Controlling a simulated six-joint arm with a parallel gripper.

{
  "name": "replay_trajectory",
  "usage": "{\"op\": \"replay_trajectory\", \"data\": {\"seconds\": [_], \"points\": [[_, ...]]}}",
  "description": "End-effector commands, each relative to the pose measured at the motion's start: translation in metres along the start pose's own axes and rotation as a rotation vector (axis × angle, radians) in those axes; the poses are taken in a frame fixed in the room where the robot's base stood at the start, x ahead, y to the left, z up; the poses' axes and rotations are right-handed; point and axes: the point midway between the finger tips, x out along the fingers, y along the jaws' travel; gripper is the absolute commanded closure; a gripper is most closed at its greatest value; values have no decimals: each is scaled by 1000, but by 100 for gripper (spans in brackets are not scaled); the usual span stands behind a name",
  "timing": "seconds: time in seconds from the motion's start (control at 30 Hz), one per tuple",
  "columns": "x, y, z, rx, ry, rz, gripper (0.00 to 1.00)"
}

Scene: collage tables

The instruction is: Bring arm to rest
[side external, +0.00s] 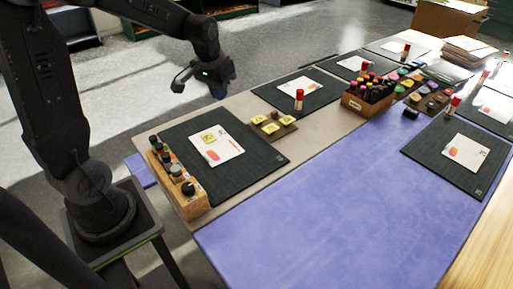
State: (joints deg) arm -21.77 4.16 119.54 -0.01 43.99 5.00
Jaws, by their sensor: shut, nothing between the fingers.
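My gripper (219,88) is at the end of my black arm, in the upper left of the side external view. It hangs in the air beyond the far left edge of the table, above the floor side. It is shut with nothing in it, and it touches nothing. Its fingertips are small and dark in this view. The nearest dark mat (255,152) lies below and to the right of it, with a white card (226,155) and a yellow piece on the card.
A wooden rack of stampers (195,200) stands at the table's left end. A small tray (273,127) holds yellow pieces. A wooden box of markers (357,104), more mats and red-capped sticks stand farther right. The purple table surface (300,220) in front is clear.

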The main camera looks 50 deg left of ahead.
Motion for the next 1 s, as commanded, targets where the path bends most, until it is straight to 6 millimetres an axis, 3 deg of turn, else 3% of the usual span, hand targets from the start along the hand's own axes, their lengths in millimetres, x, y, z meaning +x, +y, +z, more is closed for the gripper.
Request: {"op": "replay_trajectory", "data": {"seconds": [0.03, 0.2, 0.33, 0.5, 0.7, 1.0], "points": [[-21, 15, 12, 31, 34, 6, 100], [-70, 53, 61, 118, 121, 35, 100], [-96, 72, 103, 182, 185, 63, 100], [-113, 84, 148, 242, 247, 99, 100], [-118, 87, 170, 271, 277, 119, 100], [-118, 87, 171, 272, 278, 120, 100]]}}
